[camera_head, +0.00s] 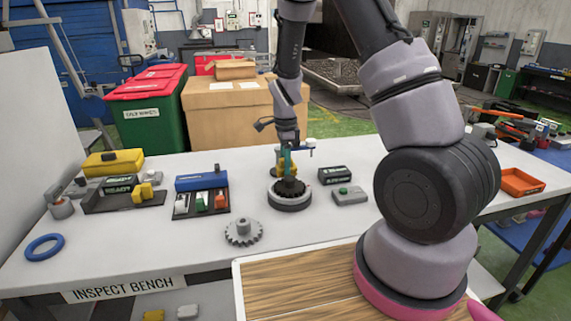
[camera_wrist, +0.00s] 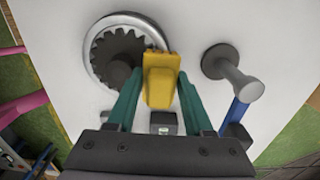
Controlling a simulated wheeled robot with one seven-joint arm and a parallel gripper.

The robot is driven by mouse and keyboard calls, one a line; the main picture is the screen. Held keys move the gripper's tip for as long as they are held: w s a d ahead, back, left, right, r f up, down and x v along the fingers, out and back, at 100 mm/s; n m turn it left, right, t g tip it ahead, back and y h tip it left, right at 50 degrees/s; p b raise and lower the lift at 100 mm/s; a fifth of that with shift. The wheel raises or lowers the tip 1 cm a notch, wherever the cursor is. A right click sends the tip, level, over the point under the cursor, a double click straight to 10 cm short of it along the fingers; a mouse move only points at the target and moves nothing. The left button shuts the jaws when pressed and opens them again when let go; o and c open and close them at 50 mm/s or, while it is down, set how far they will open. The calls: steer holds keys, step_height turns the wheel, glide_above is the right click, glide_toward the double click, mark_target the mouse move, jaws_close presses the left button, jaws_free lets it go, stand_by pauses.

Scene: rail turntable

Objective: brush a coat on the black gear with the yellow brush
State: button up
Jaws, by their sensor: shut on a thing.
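My gripper (camera_head: 287,163) is over the inspect bench, and its teal fingers are shut on the yellow brush (camera_wrist: 161,82). The brush also shows partly in the head view, low at the turntable. The black gear (camera_wrist: 112,48) is toothed and lies inside the pale round rim of the turntable (camera_wrist: 98,24). In the head view the dark gear (camera_head: 291,186) sits on the turntable (camera_head: 290,204), just below my gripper. In the wrist view the brush is at the gear's right side, overlapping the rim. I cannot tell whether its bristles touch the gear.
A grey gear (camera_head: 243,231) lies in front of the turntable. A blue-armed post with a round grey end (camera_wrist: 233,75) stands close to my fingers. A black box (camera_head: 335,175) is to the right, and a dark tray (camera_head: 218,207) to the left.

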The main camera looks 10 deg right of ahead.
steer(key=shift+f, duration=0.55)
stand_by(0.5)
steer(key=shift+s, duration=0.2)
steer(key=shift+s, duration=0.25)
stand_by(0.4)
steer(key=shift+w, duration=0.2)
steer(key=shift+w, duration=0.2)
steer(key=shift+s, duration=0.25)
stand_by(1.0)
steer(key=shift+w, duration=0.25)
steer(key=shift+s, duration=0.45)
stand_by(0.5)
